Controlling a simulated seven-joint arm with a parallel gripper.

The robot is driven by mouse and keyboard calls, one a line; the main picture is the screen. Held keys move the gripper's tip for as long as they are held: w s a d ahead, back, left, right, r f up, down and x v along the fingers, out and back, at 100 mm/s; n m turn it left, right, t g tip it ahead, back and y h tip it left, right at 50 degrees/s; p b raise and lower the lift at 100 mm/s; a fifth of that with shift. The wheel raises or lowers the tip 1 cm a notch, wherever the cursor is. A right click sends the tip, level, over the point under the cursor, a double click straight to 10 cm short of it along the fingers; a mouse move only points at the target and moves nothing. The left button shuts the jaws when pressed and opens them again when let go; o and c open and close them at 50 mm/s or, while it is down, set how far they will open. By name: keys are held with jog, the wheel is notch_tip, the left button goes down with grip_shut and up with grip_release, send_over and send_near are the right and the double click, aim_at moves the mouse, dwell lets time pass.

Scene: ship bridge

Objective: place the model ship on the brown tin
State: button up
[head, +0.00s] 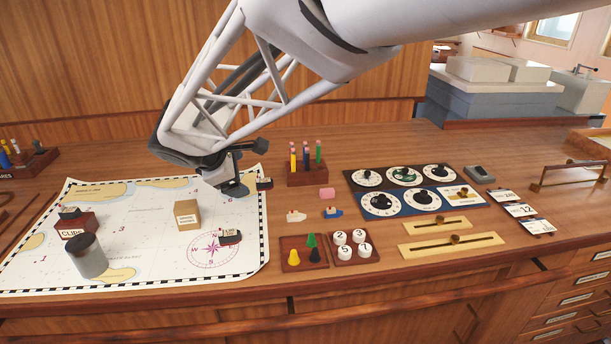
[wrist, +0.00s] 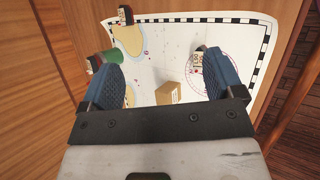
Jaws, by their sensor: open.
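My gripper (head: 226,182) is open above the back right part of the chart. Its blue fingertips are apart and empty in the wrist view (wrist: 160,75). A tan-brown labelled box (head: 187,217) stands on the chart; it also shows in the wrist view (wrist: 168,93), beyond the fingers. A dark model ship with white upperworks (head: 230,237) lies by the compass rose; it also shows partly behind the right finger (wrist: 195,60). A similar ship (head: 265,183) is at the chart's right edge. A dark red-brown tin marked CLIPS (head: 76,228) has a small ship-like object (head: 69,212) on top.
A dark grey cylinder (head: 89,257) stands near the CLIPS tin. In the wrist view a green cylinder (wrist: 115,55) is partly behind the left finger.

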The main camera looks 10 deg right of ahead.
jog(key=s+d+m+g+y, duration=0.25)
jog(key=s+d+m, duration=0.75)
jog(key=s+d, duration=0.6)
jog(key=s+d+f+m+y, duration=0.1)
jog(key=s+d+m, duration=0.3)
jog(key=s, duration=0.2)
jog(key=s+d+f+m+g+y, duration=0.1)
jog(key=s+d+f+m, duration=0.1)
jog(key=s+d+m, duration=0.2)
jog(key=shift+s+f, duration=0.25)
jog(key=shift+s, duration=1)
